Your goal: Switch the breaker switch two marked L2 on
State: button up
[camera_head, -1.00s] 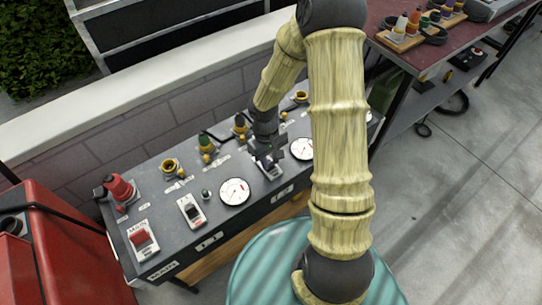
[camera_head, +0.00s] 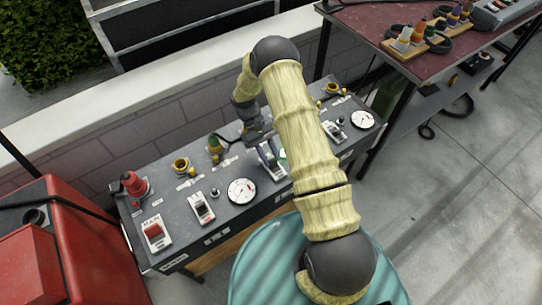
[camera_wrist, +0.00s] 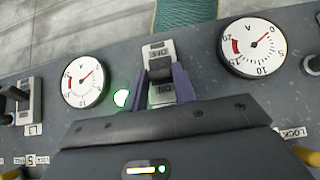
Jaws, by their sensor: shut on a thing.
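The L2 breaker switch (camera_wrist: 158,47) is a pale housing with a dark toggle, between two dial gauges on the grey panel. In the head view it is the switch (camera_head: 278,172) at my gripper's tip, partly hidden by the gripper. My gripper (camera_wrist: 162,76) has its purple fingers on both sides of the toggle and is shut on it. The fingers cover part of the toggle, so its exact tilt is hard to tell. A green lamp (camera_wrist: 121,98) beside the switch is lit. In the head view my gripper (camera_head: 262,146) is low over the panel.
The L3 switch (camera_wrist: 22,97) is at the left of the wrist view. Dial gauges (camera_wrist: 83,83) flank L2. The red main switch (camera_head: 154,232) and another switch (camera_head: 202,209) are left in the head view. Yellow and green sockets line the panel's back.

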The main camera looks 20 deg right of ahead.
jog(key=shift+w+g, duration=0.15)
jog(key=shift+g, duration=0.15)
jog(key=o, duration=1)
jog(key=shift+f, duration=0.1)
jog(key=v, duration=1.7)
jog(key=shift+r+b, duration=0.2)
jog(key=shift+b, duration=0.1)
jog(key=shift+a, duration=0.15)
